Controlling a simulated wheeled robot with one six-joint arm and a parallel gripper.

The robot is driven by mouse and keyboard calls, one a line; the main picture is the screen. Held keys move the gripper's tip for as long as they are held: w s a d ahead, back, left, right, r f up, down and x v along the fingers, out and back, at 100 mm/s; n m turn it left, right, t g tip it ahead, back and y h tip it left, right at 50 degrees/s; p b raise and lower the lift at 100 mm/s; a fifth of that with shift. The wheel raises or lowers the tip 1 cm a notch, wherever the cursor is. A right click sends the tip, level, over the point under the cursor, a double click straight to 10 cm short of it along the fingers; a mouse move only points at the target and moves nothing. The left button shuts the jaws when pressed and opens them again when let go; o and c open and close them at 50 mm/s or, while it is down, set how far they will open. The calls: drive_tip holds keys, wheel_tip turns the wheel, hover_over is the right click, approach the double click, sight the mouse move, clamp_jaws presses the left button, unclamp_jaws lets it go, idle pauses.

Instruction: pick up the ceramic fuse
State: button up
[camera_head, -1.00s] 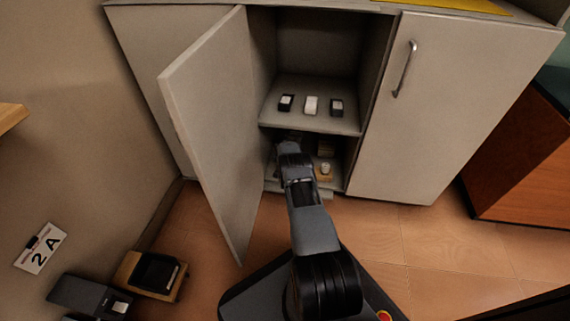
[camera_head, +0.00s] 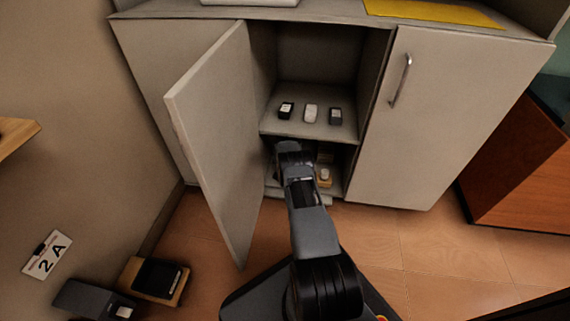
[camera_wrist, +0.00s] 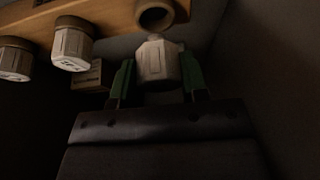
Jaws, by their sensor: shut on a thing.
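A white, faceted ceramic fuse (camera_wrist: 157,60) sits between the green fingers of my gripper (camera_wrist: 158,78) in the wrist view. The fingers are shut on it from both sides. It is just below a round, open socket (camera_wrist: 155,14) in a wooden holder (camera_wrist: 112,14). Two similar white fuses with brownish caps, one in the middle (camera_wrist: 72,44) and one at the left (camera_wrist: 15,58), hang from the holder. In the head view my arm reaches into the lower cabinet compartment, and my gripper is hidden there. A small white fuse (camera_head: 325,174) shows right of my arm.
The left cabinet door (camera_head: 215,140) stands open beside my arm; the right door (camera_head: 445,120) is shut. The shelf (camera_head: 310,130) above my gripper carries three small items. A small labelled box (camera_wrist: 87,75) is behind the held fuse. Dark compartment walls are close.

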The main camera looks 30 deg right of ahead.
drive_tip(key=s+a+p, duration=1.2)
drive_tip(key=p, duration=1.2)
drive_tip(key=shift+s+f, duration=0.15)
drive_tip(key=shift+s, duration=0.2)
drive_tip(key=shift+a, duration=0.1)
